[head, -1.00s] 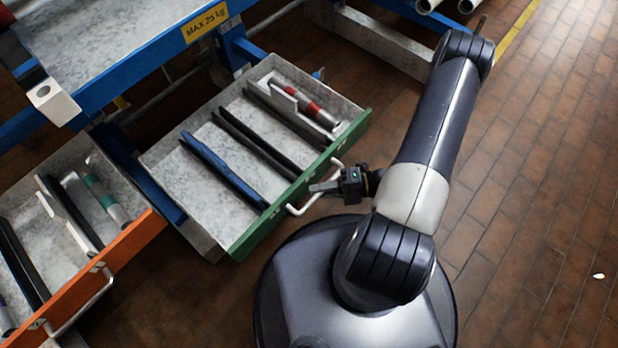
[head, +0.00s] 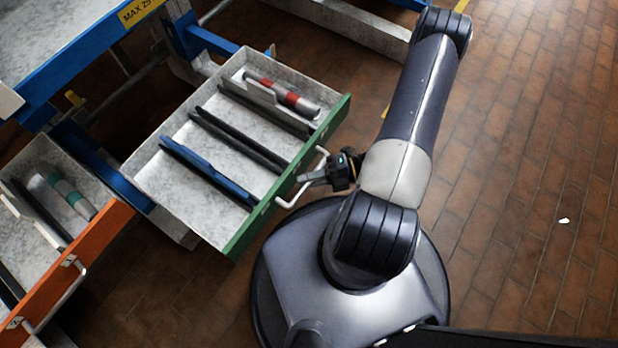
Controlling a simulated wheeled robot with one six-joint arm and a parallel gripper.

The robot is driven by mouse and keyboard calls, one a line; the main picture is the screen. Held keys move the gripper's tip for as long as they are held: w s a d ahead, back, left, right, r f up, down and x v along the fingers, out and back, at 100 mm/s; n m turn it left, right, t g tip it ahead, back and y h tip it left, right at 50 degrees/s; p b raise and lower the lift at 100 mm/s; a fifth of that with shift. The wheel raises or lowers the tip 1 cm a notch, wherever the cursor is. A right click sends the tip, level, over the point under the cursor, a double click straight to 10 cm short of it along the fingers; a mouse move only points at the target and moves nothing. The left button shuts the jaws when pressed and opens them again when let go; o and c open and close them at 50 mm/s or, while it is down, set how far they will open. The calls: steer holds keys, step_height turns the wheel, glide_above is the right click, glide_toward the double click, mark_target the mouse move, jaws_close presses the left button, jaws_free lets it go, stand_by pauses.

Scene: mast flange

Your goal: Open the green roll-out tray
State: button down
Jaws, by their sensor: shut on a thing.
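The green roll-out tray (head: 290,180) has a green front panel, grey walls and a speckled floor, and it stands well out from the blue rack. A white bar handle (head: 297,192) sits on its front. My gripper (head: 312,177) is at the handle, shut on it, with the fingers partly hard to make out at this size. Inside the tray lie dark and blue dividers (head: 208,175) and a grey cylinder with red bands (head: 283,93).
An orange-fronted tray (head: 75,258) stands out at the left, with a teal-banded cylinder (head: 72,196) inside. The blue rack (head: 85,62) is behind.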

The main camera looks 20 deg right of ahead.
steer(key=c, duration=1.4)
jaws_free()
steer(key=shift+d, duration=0.1)
steer(key=p+v, duration=0.2)
steer(key=v, duration=0.8)
steer(key=shift+d, duration=0.3)
steer(key=shift+a, duration=0.1)
steer(key=b+x, duration=0.2)
steer(key=x, duration=0.8)
steer(key=shift+a, duration=0.4)
steer(key=shift+w, duration=0.25)
steer(key=shift+a, duration=0.1)
